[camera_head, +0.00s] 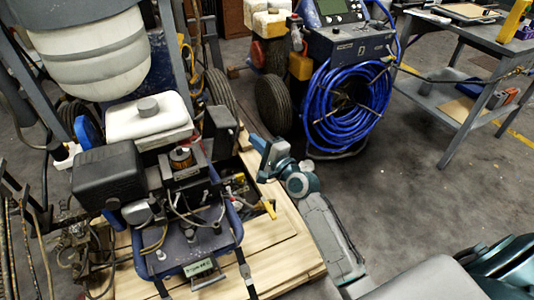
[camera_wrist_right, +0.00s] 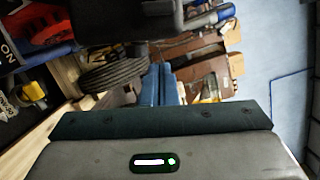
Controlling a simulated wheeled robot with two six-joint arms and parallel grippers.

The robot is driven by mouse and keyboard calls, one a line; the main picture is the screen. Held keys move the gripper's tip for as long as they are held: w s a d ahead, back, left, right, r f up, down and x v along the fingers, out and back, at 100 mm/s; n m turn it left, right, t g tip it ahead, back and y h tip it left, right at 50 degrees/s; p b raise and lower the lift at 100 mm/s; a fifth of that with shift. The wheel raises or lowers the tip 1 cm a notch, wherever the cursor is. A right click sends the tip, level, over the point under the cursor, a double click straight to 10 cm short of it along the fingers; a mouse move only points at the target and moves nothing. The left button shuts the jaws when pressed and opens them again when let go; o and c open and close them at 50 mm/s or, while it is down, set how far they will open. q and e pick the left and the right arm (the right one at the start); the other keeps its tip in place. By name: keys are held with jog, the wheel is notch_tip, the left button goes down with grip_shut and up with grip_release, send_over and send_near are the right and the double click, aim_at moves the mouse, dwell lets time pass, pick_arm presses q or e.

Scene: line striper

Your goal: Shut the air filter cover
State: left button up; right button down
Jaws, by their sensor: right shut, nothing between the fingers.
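The engine with a white tank (camera_head: 148,117) stands on the left in the head view. A tan ribbed filter element (camera_head: 180,157) shows uncovered on it. A dark flap to its right, which looks like the air filter cover (camera_head: 219,131), stands swung open. My right gripper (camera_head: 260,146) is just right of this flap, shut and empty, with a small gap seeming to lie between them. In the right wrist view its blue fingers (camera_wrist_right: 160,76) are together, below a dark part at the top edge that I cannot identify surely. My left gripper is not in view.
A black box (camera_head: 108,175) sits on the engine's left side. The machine rests on a wooden pallet (camera_head: 285,262). A blue hose reel (camera_head: 345,108) and wheels stand behind my right gripper. A grey bench (camera_head: 455,38) is at the far right; open floor lies before it.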

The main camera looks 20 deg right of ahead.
aim_at(237, 134)
jog(key=a, duration=0.2)
jog(key=w+a, duration=0.1)
jog(key=shift+a+r, duration=0.1)
jog(key=shift+r, duration=0.3)
jog(key=shift+a+r, duration=0.1)
jog(key=shift+a, duration=0.4)
jog(key=shift+r+p, duration=0.1)
jog(key=shift+p, duration=0.25)
